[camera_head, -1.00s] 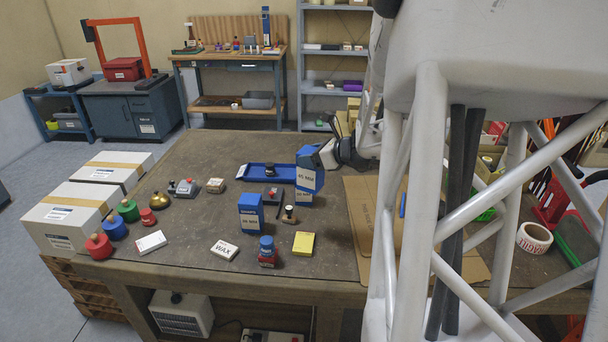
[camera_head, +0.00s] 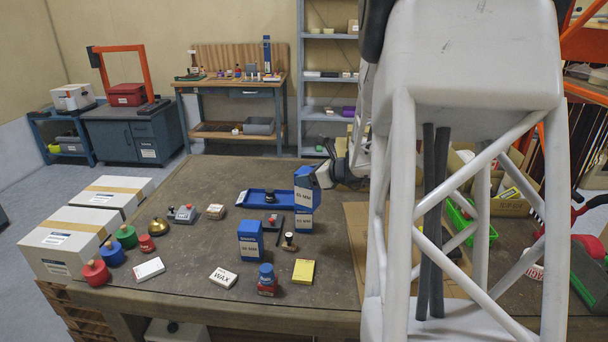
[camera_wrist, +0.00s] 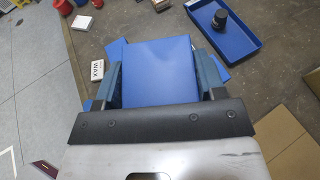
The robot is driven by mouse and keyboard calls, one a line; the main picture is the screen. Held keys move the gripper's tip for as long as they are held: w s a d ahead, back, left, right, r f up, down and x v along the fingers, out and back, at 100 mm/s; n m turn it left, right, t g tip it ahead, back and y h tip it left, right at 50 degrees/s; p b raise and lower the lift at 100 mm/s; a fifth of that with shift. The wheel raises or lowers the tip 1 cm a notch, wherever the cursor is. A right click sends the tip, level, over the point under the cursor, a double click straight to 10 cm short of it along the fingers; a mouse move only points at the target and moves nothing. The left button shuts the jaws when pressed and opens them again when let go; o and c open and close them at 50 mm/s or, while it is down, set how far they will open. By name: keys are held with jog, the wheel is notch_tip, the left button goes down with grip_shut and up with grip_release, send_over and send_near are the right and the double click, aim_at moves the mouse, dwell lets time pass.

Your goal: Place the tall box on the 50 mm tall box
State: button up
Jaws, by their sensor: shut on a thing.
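My gripper (camera_head: 322,176) is shut on a blue box (camera_head: 304,186) with a white label, held up at the right of the table. In the wrist view the held box (camera_wrist: 157,72) fills the space between the fingers, its blue face toward the camera. I cannot tell whether the two touch. The label sizes are too small to read surely.
A blue tray (camera_head: 252,196) with a dark object lies behind. A stamp (camera_head: 289,242), an ink bottle (camera_head: 267,280), a yellow box (camera_head: 303,271) and a WAX box (camera_head: 223,277) stand nearby. Cardboard lies to the right. The table's back left is clear.

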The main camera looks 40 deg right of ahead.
jog(key=w+d, duration=0.5)
jog(key=w, duration=0.3)
jog(key=shift+w+d+f, duration=0.3)
jog(key=shift+w+f, duration=0.05)
jog(key=shift+f, duration=0.1)
jog(key=shift+f, duration=1.75)
jog(key=shift+f, duration=0.1)
jog(key=o, duration=1.1)
